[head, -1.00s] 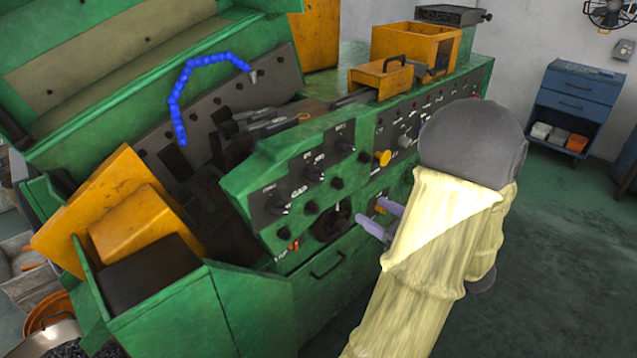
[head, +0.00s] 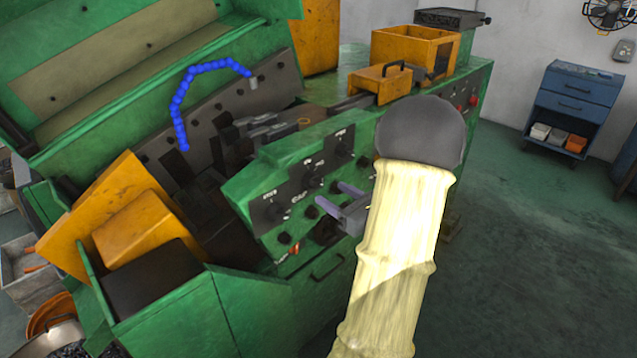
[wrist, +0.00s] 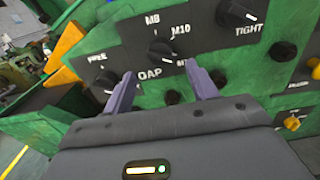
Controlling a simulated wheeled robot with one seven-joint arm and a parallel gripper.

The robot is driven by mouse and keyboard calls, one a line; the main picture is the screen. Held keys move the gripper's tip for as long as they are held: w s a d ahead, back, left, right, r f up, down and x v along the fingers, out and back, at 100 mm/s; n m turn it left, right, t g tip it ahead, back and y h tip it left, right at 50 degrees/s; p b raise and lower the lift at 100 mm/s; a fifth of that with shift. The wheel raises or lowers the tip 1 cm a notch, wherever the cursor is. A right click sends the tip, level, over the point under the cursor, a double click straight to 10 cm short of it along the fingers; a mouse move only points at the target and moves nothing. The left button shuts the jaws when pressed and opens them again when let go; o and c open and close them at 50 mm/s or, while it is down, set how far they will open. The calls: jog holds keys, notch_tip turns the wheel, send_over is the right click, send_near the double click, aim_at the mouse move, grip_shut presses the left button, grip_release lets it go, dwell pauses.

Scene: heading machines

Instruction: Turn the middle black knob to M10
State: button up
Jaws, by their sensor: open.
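The middle black knob (wrist: 162,52) sits on a dark plate on the green machine panel, with M8 printed above it and M10 to its upper right. In the head view the knob (head: 313,178) is just beyond my fingers. My gripper (wrist: 162,84) is open and empty, its two purple fingers pointing at the panel, below and in front of the knob. In the head view my gripper (head: 338,198) shows at the panel's lower edge. I see no contact.
A left knob (wrist: 105,82) and a right knob (wrist: 241,13) flank the middle one. Small black buttons (wrist: 173,97) line the panel below. Yellow boxes (head: 415,47) stand on the machine top. Floor on the right is free.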

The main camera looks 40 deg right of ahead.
aim_at(319, 185)
jog(key=w, duration=0.4)
jog(key=w+p, duration=0.1)
jog(key=w, duration=0.1)
jog(key=shift+a, duration=0.25)
jog(key=c, duration=1)
